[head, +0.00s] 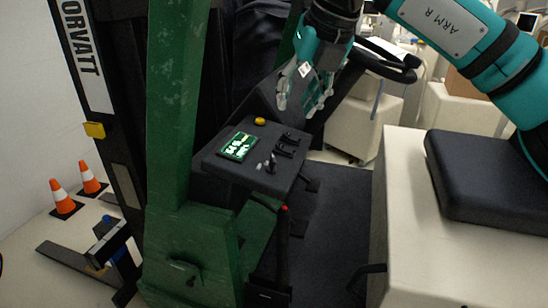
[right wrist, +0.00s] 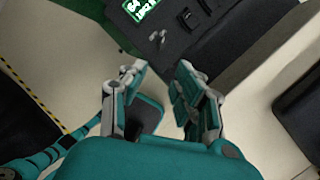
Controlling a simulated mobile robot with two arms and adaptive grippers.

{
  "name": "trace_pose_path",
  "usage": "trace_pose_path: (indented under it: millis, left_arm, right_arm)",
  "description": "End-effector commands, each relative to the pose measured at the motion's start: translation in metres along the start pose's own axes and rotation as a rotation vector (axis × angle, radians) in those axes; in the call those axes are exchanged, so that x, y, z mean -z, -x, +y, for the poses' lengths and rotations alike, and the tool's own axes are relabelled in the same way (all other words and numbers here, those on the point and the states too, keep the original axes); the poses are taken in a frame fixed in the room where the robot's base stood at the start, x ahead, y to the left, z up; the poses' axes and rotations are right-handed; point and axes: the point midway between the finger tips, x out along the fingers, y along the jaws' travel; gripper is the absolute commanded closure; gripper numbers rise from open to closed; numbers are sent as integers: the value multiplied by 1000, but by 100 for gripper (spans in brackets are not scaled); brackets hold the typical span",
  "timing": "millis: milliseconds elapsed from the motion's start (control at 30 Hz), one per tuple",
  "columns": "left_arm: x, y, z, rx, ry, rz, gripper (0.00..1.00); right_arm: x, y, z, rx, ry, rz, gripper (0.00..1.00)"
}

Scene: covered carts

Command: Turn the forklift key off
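The forklift's dark control panel (head: 216,161) stands behind the green mast, with a small silver-grey key (head: 270,163) near its front edge. The key also shows in the right wrist view (right wrist: 157,38), upper middle, beyond my fingertips; its exact turn position is too small to tell. My right gripper (head: 301,104) is above and behind the panel in the head view, pointing down. In the right wrist view my right gripper (right wrist: 162,78) is open, with nothing between its fingers, and apart from the key. My left gripper is not in view.
The panel carries a green-and-white label (head: 237,146), a yellow button (head: 260,121) and several black levers (head: 287,144). The green mast (head: 172,110) stands left of it. A cream cover with a black seat pad (head: 490,180) is at right. Orange cones (head: 63,198) stand at far left.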

Motion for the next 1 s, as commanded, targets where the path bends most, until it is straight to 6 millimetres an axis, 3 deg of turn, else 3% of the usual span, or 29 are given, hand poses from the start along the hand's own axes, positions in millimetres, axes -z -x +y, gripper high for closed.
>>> trace_pose_path:
  millis: [167,700,1000]
  left_arm:
    - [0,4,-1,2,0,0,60]
    - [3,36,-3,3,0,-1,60]
    - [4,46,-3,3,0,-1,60]
  right_arm:
    - [-1,-13,-5,22,-7,2,69]
    - [0,-126,-4,16,-4,4,69]
    - [0,-165,-5,15,-3,2,69]
